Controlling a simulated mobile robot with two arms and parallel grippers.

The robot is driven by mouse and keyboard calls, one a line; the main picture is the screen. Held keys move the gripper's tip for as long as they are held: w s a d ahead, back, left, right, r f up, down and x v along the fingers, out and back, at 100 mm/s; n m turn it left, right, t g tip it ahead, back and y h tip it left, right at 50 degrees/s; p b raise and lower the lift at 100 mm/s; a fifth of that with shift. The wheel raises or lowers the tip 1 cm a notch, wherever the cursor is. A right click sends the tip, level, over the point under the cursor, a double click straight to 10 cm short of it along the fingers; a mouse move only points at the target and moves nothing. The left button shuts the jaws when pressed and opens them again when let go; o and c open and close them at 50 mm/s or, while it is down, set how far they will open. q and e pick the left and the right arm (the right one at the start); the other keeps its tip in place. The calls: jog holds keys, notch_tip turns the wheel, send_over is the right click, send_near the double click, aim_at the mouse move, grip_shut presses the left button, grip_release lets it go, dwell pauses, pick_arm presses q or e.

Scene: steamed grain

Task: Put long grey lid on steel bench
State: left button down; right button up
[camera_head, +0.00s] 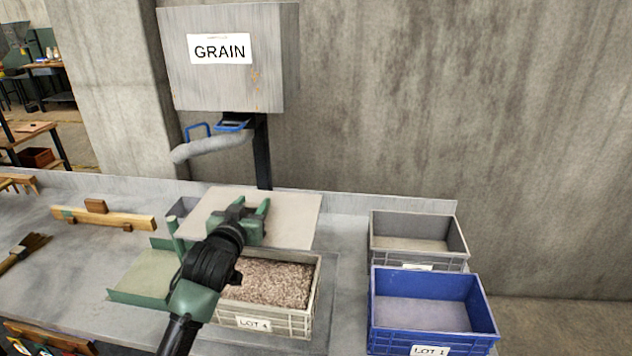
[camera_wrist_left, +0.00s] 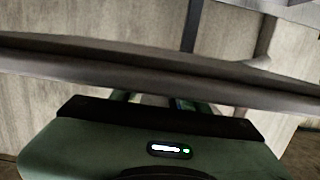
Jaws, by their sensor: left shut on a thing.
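The long grey lid (camera_head: 295,222) is a flat pale plate in the head view, raised over the back part of the LOT 4 crate. My left gripper (camera_head: 250,215) is shut on it. In the left wrist view the lid (camera_wrist_left: 160,72) shows as a long grey edge right across the picture, in front of the gripper body. The fingertips are partly hidden there. The steel bench (camera_head: 60,262) runs below, with bare grey metal at the left. My right gripper is not in view.
The LOT 4 crate (camera_head: 292,323) holds brown grain. A green tray-like piece (camera_head: 145,278) lies left of it. A blue LOT 1 crate (camera_head: 384,320) and a grey crate (camera_head: 385,254) stand at the right. Wooden tools (camera_head: 120,219) lie at the left. A GRAIN hopper (camera_head: 270,85) hangs behind.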

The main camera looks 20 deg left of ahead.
pick_arm(q)
jog(key=s+d+f+m+h, duration=0.1)
jog(key=s+d, duration=0.7)
jog(key=d, duration=0.1)
jog(key=s+d+f+m+h, duration=0.1)
jog(key=s+d+f+h, duration=0.1)
jog(key=s+d, duration=0.6)
jog(key=shift+s+d+f+m+t+h, duration=0.3)
jog(key=shift+d, duration=0.7)
